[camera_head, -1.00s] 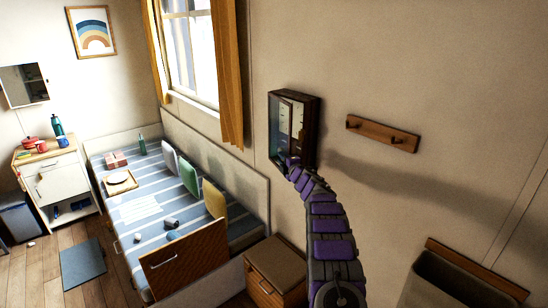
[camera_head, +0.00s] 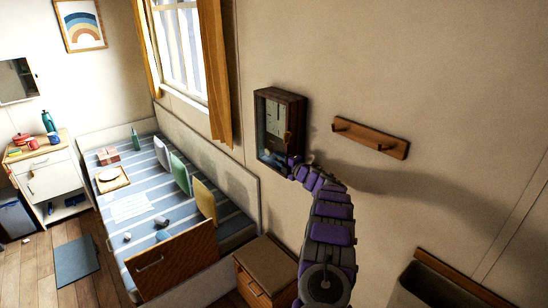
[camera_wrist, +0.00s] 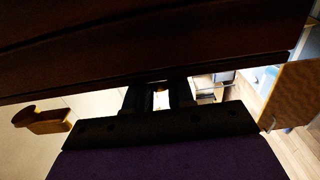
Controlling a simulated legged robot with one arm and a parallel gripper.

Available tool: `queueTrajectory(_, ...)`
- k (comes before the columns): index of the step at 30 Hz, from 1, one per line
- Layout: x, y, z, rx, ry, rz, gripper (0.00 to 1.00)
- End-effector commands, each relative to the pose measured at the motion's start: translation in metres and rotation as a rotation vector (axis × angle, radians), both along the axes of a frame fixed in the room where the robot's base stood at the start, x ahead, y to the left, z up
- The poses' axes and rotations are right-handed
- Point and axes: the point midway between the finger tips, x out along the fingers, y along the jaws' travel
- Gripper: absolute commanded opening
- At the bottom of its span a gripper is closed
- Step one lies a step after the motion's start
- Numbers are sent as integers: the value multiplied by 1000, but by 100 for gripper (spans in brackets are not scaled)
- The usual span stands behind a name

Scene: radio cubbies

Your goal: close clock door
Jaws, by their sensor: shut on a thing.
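The clock (camera_head: 292,105) is a dark wooden box on the wall, right of the window. Its pale dial (camera_head: 277,118) shows through the front. The clock door (camera_head: 262,135) is the glazed, dark-framed front; how far it stands from the box is hard to tell. My gripper (camera_head: 290,163) is at the clock's lower right corner, small and dark there. In the wrist view my gripper (camera_wrist: 160,97) has its fingers up against a dark brown wooden piece (camera_wrist: 150,50), which looks like the door's frame. The gripped spot is mostly hidden.
A wooden peg rack (camera_head: 370,136) is on the wall right of the clock. A small drawer cabinet (camera_head: 268,262) stands below, beside the striped bed (camera_head: 150,210). A bin-like box (camera_head: 430,288) is at lower right.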

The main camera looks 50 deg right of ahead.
Motion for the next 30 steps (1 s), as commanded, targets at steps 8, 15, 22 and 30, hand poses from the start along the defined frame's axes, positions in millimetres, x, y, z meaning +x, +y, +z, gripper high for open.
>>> queueTrajectory(8,-9,-1,-2,3,4,8,0)
queueTrajectory(15,-9,-3,-3,3,4,8,0)
queueTrajectory(22,-9,-3,-2,2,2,8,41)
queueTrajectory(30,-11,0,1,1,0,8,44)
